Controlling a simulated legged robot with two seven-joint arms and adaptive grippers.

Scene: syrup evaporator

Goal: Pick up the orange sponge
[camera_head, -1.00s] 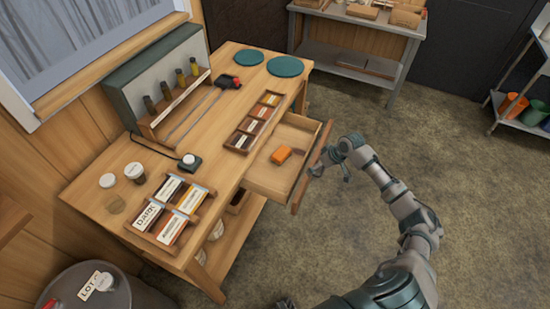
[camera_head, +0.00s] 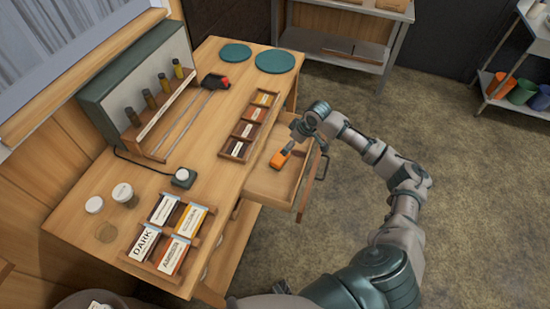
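The orange sponge (camera_head: 279,160) lies in the open wooden drawer (camera_head: 262,184) on the right side of the workbench. My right arm comes in from the bottom right and reaches over the drawer. My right gripper (camera_head: 290,147) points down at the sponge's upper right end, very close to it. Its fingers are small and dark here, so I cannot tell whether they are open, shut or touching the sponge. My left gripper does not show clearly; only a small grey-green part of my body shows at the bottom edge.
The drawer front (camera_head: 308,184) and its side walls stand around the sponge. On the bench (camera_head: 200,130) are label trays (camera_head: 167,236), a rack of small bottles (camera_head: 160,110), a probe with a red end (camera_head: 216,82), jars and two green discs (camera_head: 275,61). The floor to the right is clear.

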